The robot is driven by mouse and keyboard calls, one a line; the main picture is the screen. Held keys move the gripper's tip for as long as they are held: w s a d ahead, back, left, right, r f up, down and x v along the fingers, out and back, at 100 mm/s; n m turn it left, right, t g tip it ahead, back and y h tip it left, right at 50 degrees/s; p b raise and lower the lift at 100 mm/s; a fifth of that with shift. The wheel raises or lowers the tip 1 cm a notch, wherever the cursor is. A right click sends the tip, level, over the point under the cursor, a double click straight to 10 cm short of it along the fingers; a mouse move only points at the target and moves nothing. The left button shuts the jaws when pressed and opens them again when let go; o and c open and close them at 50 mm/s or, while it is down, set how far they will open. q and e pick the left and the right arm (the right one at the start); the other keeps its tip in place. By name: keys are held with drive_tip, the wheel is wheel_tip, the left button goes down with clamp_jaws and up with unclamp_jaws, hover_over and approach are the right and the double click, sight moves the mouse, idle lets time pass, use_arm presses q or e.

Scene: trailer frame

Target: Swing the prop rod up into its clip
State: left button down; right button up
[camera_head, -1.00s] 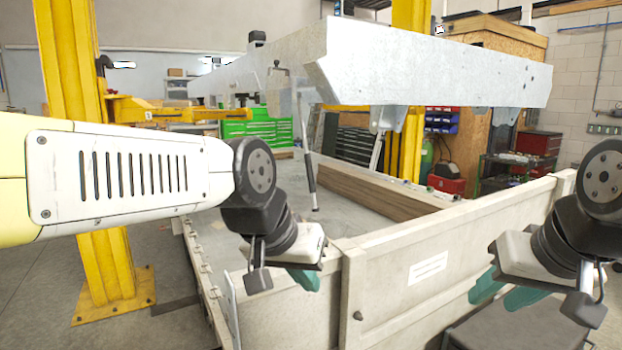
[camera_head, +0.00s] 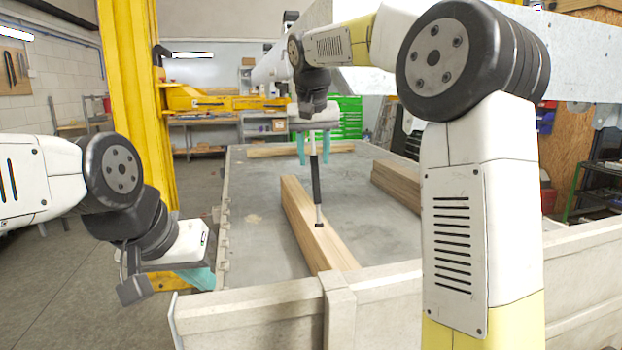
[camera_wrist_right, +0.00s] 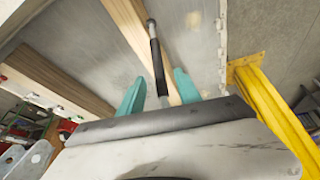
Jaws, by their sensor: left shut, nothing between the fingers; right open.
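The prop rod (camera_head: 316,182), a black sleeve with bright metal ends, hangs nearly upright over the trailer bed; it also shows in the right wrist view (camera_wrist_right: 156,58). My right gripper (camera_head: 314,158) reaches over the bed and is open, with its teal fingers on either side of the rod's upper part. In the right wrist view its fingers (camera_wrist_right: 159,92) flank the rod, with gaps visible. The rod's top end is hidden behind my gripper. My left gripper (camera_head: 198,280) is shut and empty, outside the bed's near left corner. I cannot make out the clip.
The grey metal frame (camera_head: 580,65) spans above the bed. Wooden beams (camera_head: 310,225) lie on the bed floor, one below the rod. The near side wall (camera_head: 265,312) stands between my base and the bed. A yellow post (camera_head: 135,100) rises at the left.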

sight(316, 172)
drive_tip(key=x, duration=0.7)
drive_tip(key=shift+d+f, duration=0.15)
drive_tip(key=shift+f, duration=0.05)
drive_tip(key=shift+c, duration=0.2)
clamp_jaws()
idle(1.0)
